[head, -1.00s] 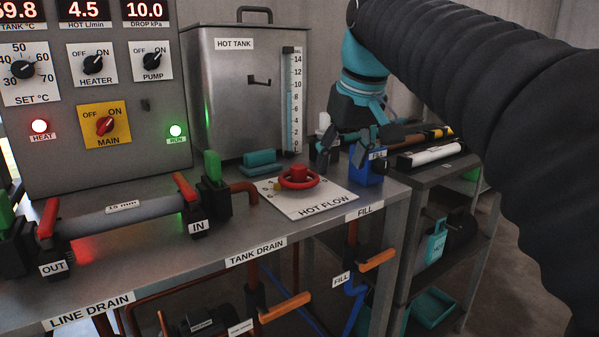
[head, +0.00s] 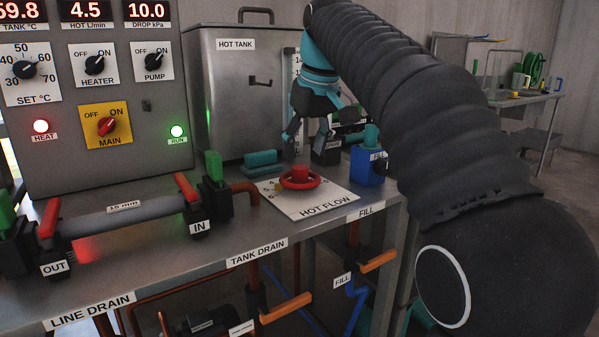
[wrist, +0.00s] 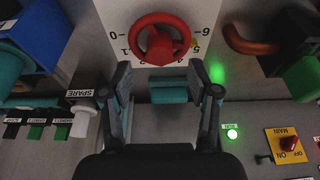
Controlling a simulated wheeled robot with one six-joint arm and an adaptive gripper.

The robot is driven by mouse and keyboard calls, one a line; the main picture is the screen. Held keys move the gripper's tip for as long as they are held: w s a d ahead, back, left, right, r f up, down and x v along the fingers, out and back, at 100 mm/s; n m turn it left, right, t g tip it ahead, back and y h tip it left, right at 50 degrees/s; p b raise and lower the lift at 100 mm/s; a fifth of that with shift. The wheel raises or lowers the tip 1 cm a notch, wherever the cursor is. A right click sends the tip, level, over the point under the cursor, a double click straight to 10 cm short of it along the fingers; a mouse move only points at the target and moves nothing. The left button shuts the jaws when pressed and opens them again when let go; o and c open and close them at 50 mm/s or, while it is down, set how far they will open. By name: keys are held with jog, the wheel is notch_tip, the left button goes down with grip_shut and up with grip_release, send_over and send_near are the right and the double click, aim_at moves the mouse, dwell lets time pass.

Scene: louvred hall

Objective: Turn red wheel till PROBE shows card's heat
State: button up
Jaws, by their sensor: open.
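My gripper (head: 307,138) is open and empty, pointing down just behind and above the wheel. In the wrist view its fingers (wrist: 169,88) are spread apart, with the wheel beyond their tips, not between them. The panel displays (head: 85,10) read 59.8 tank, 4.5 hot flow and 10.0 drop. No PROBE display or card is visible.
The HOT TANK (head: 235,95) stands behind the wheel, with a teal block (head: 262,162) at its foot. The IN valve (head: 212,185) and copper pipe are to the left. Orange handles (head: 380,261) stick out below the bench front.

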aim_at(301, 168)
jog(key=shift+b+x, duration=1.45)
jog(key=shift+x, duration=1.6)
